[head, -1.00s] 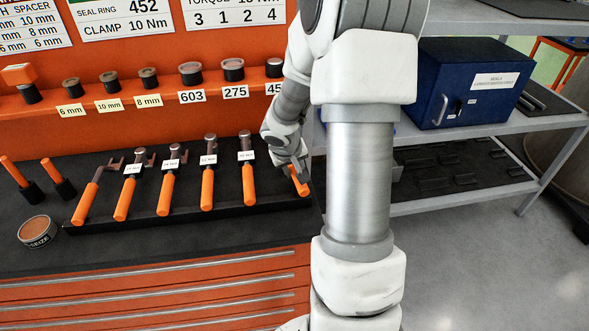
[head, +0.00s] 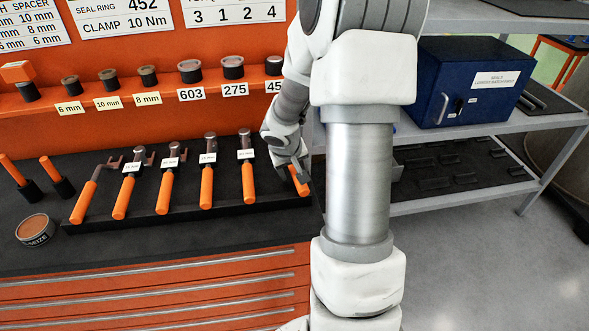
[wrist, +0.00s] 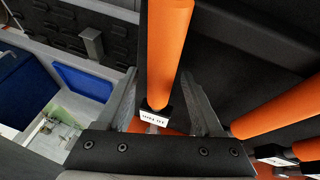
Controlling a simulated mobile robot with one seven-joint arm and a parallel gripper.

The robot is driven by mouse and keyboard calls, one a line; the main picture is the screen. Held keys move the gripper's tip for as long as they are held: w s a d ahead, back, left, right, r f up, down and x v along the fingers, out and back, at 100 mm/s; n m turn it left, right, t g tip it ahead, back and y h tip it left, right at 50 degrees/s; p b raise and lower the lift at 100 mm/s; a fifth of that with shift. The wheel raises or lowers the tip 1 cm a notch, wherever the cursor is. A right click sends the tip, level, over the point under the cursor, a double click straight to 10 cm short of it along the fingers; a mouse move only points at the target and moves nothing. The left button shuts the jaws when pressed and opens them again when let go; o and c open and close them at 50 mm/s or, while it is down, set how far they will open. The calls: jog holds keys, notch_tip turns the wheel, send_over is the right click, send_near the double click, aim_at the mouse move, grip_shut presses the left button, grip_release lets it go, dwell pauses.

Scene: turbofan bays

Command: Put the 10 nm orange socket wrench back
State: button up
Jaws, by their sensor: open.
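The orange-handled wrench, whose upside-down label appears to read 10 Nm, shows in the wrist view (wrist: 166,45). Its handle also shows at the right end of the black tray (head: 170,217) in the head view (head: 300,186). My gripper (wrist: 158,85) is open, with one finger on each side of this wrench; a gap shows on both sides. In the head view my gripper (head: 296,172) is at the tray's right end, largely hidden by my arm. The wrench's head is hidden there, and I cannot tell whether it rests fully in the tray.
Several other orange-handled wrenches (head: 207,187) lie in the tray to the left; one handle (wrist: 275,108) is close to my right finger. A round tin (head: 36,229) stands at the left. A blue box (head: 430,85) sits on the shelf at the right.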

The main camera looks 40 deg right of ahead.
jog(key=p+v, duration=0.5)
jog(key=v, duration=1.2)
jog(key=shift+r, duration=0.25)
jog(key=shift+w, duration=0.1)
